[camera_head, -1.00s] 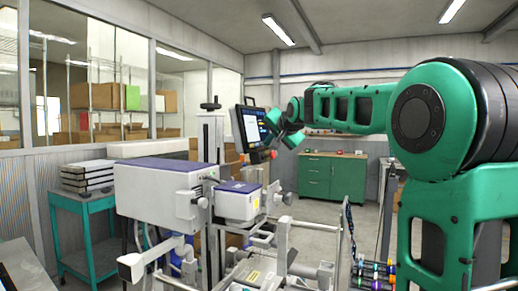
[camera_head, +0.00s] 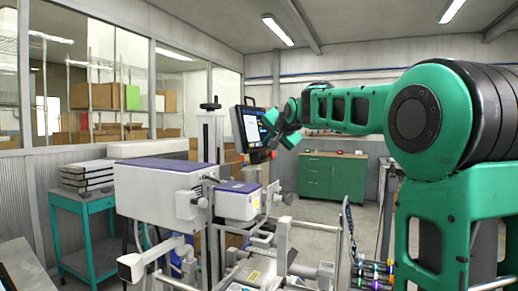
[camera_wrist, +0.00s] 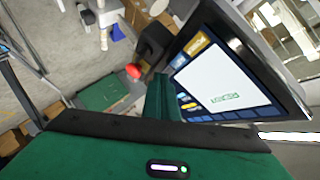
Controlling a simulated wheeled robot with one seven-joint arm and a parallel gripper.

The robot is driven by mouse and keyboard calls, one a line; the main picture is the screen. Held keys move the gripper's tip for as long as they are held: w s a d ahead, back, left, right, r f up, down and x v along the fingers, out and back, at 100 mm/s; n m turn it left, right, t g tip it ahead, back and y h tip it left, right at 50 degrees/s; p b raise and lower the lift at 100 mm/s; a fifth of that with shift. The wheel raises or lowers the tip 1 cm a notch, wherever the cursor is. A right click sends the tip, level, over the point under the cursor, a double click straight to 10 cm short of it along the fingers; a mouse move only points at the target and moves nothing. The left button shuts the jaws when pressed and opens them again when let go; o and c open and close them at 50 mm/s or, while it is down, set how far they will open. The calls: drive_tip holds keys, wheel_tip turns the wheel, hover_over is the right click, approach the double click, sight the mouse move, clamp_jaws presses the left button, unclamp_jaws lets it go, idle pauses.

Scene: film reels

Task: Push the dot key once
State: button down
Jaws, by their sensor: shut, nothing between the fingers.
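The dark-framed touch panel (camera_head: 249,128) stands on the machine in the middle of the head view, tilted. In the wrist view its screen (camera_wrist: 222,80) is close, turned sideways, with a white area reading "READY" and rows of small blue and yellow keys along the edges. The key labels are too small to read, so I cannot tell which is the dot key. My gripper (camera_wrist: 160,98) is shut and empty, its green fingers beside the key edge of the screen. I cannot tell whether it touches. In the head view my gripper (camera_head: 273,139) overlaps the panel's right side.
A red knob (camera_wrist: 133,71) sits at the panel's corner, near my fingers. The grey and blue labelling machine (camera_head: 165,190) stands below and left of the panel. A green cabinet (camera_head: 333,178) is behind, and a teal table with stacked trays (camera_head: 88,176) is at left.

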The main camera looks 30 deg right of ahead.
drive_tip(key=shift+s, duration=0.1)
drive_tip(key=shift+s+d+r, duration=0.15)
drive_tip(key=shift+s+d, duration=0.3)
drive_tip(key=shift+s, duration=0.1)
drive_tip(key=shift+s+d+r, duration=0.25)
drive_tip(key=shift+s+d, duration=0.5)
drive_tip(key=shift+s, duration=0.25)
drive_tip(key=shift+s+d+r, duration=0.25)
drive_tip(key=shift+s+d, duration=0.5)
drive_tip(key=shift+s, duration=0.2)
drive_tip(key=shift+f, duration=0.1)
